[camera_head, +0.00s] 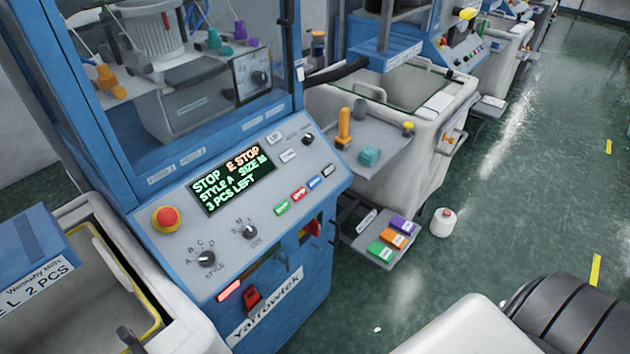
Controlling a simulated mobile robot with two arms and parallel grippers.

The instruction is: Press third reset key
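The nearest knitting machine's sloped control panel (225,235) faces me. Its row of small keys has a green key (282,208), a red key (299,194), a blue key (314,182) and a pale key (328,170); their lettering is too small to read surely, so I cannot tell which is a reset key. The display (231,184) reads "STOP", "E STOP", "STYLE A" and "3 PCS LEFT". A red emergency button on a yellow base (166,219) sits at the panel's left. Neither of my grippers is in view.
More machines stand in a row behind, one with its own panel (462,47). A grey side shelf (375,140) holds small items. Coloured boxes lie on a low tray (362,241), beside a white cone (443,222) on the floor. The green aisle floor (530,170) is largely clear.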

